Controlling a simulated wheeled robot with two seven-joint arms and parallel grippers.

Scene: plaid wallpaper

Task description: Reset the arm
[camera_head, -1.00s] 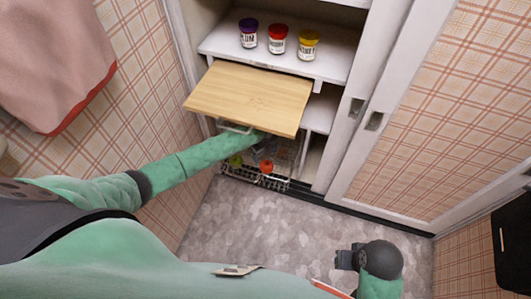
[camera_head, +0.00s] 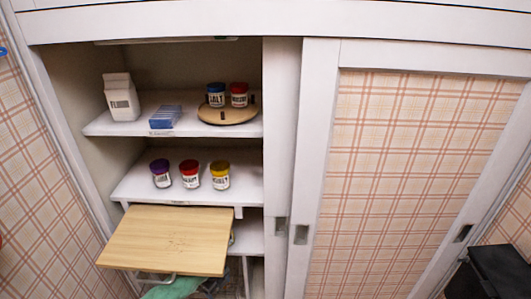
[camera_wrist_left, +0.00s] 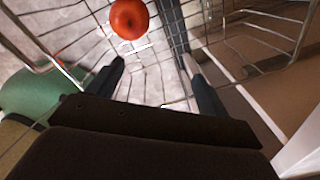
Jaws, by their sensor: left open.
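My left gripper (camera_wrist_left: 150,75) is open in the left wrist view. Its two dark fingers are apart with nothing between their tips. Wire basket bars (camera_wrist_left: 255,48) lie around and beyond the fingers. A red round fruit or vegetable (camera_wrist_left: 129,18) lies beyond the fingertips, apart from them. The left gripper's fingers are hidden there. My right gripper is out of view.
Three jars (camera_head: 190,175) stand on the middle shelf. A flour carton (camera_head: 121,98), a blue pack (camera_head: 165,117) and a round wooden tray (camera_head: 228,116) with two jars are above. A plaid sliding door (camera_head: 405,175) closes the right side.

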